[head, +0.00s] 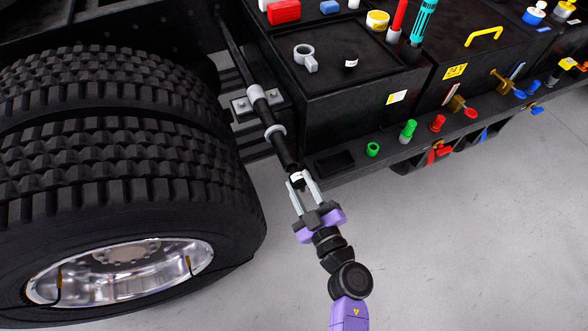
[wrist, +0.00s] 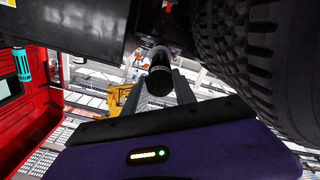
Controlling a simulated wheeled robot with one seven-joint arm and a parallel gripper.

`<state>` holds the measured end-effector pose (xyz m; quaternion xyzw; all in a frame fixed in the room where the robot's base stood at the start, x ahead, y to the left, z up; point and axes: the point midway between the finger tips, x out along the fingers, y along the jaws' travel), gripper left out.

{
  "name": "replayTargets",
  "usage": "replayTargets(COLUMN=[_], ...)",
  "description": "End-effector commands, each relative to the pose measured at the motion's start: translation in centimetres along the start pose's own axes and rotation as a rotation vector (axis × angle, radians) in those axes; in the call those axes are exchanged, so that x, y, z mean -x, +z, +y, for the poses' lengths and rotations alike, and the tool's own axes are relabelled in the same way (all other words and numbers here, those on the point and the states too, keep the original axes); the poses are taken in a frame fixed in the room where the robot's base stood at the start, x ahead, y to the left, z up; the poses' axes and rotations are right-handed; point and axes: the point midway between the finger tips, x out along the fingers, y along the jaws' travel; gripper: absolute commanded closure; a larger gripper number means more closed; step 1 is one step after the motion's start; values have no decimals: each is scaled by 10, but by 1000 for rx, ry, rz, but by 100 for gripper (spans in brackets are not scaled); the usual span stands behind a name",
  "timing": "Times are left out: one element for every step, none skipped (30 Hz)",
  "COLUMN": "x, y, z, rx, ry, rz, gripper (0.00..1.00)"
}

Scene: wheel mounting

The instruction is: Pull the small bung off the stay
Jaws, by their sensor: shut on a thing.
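The stay (head: 263,108) is a black rod with pale grey collars. It slants down from the truck chassis, between the wheel and the black box. The small bung (head: 297,177) is a short black piece with a white patch, at the stay's lower end and in line with it. My gripper (head: 299,185) is shut on the bung, with one grey finger on each side. In the wrist view the bung's dark round end (wrist: 160,81) shows between the fingers. The fingers and bung hide the joint, so I cannot tell whether a gap has opened there.
Large twin tyres (head: 120,150) stand close on the left. A ledge (head: 390,146) carries coloured fittings. The floor in front is clear.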

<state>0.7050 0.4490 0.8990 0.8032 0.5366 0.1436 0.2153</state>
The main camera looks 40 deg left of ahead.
Motion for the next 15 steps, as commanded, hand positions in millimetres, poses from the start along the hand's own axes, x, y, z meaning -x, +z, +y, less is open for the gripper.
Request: replayTargets(x=[2,2,4,4,4,4,4,4,5,6,7,9,10,12,14], y=[-1,-1,0,-1,0,0,0,0,0,0,0,-1,-1,-1,-1], z=[0,0,0,0,0,0,0,0,0,0,0,1,1,1,1], rx=[-1,-1,-1,-1,-1,0,0,0,0,0,0,0,0,0,0], ry=[0,0,0,0,0,0,0,0,0,0,0,0,0,0,0], rz=[0,-1,-1,-1,0,0,0,0,0,0,0,0,0,-1,-1], gripper=[100,100,100,100,100,100,100,100,100,100,100,100,100,100,100])
